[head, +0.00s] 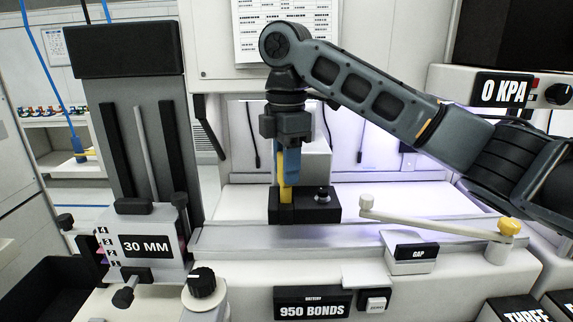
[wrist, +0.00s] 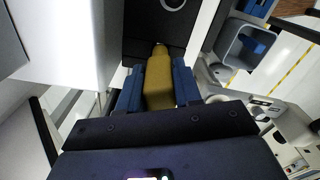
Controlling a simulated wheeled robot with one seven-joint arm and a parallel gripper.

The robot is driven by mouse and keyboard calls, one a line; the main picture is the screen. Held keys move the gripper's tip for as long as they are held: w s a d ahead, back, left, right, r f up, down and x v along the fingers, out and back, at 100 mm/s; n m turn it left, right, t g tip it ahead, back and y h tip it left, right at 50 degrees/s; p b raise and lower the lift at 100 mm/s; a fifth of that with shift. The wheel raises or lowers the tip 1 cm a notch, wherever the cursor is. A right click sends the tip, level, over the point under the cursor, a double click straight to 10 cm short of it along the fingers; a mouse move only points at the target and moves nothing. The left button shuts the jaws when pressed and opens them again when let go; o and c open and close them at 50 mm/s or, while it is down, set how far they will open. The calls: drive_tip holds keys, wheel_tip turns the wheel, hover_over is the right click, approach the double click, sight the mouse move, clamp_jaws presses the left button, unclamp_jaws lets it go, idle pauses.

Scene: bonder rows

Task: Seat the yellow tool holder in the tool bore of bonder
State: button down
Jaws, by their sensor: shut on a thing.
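The yellow tool holder (head: 284,189) stands about upright in the head view. My gripper (head: 289,174) is shut on it with blue fingers. Its lower end is at the left part of a black block (head: 318,211) on the bonder; I cannot tell whether it is in a bore or only in front of or above one. In the wrist view the holder (wrist: 158,82) lies between both blue fingers of my gripper (wrist: 158,88), its tip toward a dark surface. A pale ring (wrist: 172,4) shows on that surface at the top edge. The bore itself is not clearly visible.
A small knob (head: 322,193) stands on the block's right part. A pale lever (head: 430,222) with a yellow knob crosses the front right. A column with a "30 MM" sign (head: 147,246) stands at left. The lit bed right of the block is clear.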

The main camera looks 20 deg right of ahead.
drive_tip(key=shift+f, duration=0.9)
drive_tip(key=shift+f+b, duration=0.25)
drive_tip(key=shift+b, duration=0.1)
drive_tip(key=c, duration=0.7)
unclamp_jaws()
drive_tip(key=shift+r, duration=0.1)
drive_tip(key=shift+r, duration=3.8)
